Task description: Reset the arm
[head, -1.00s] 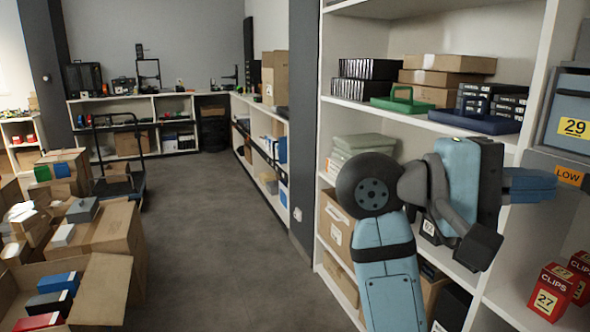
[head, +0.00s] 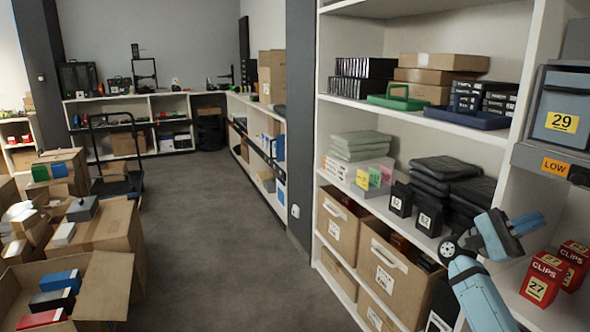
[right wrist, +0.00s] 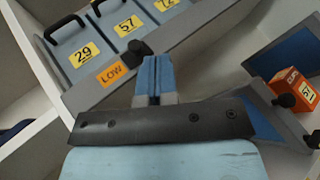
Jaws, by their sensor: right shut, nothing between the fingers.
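My right arm (head: 478,292) rises from the lower right of the head view. Its right gripper (head: 528,222) is shut and empty, with the blue fingers pointing right in front of the shelf. In the head view it hangs above and left of the red CLIPS boxes (head: 545,279), apart from them. In the right wrist view the shut fingers (right wrist: 154,68) point up the picture, below the row of grey bins. My left gripper is not in view.
Black boxes (head: 401,199) and cartons (head: 338,219) fill the lower shelves. Open cartons (head: 106,285) stand at left. The floor aisle (head: 222,250) between is clear.

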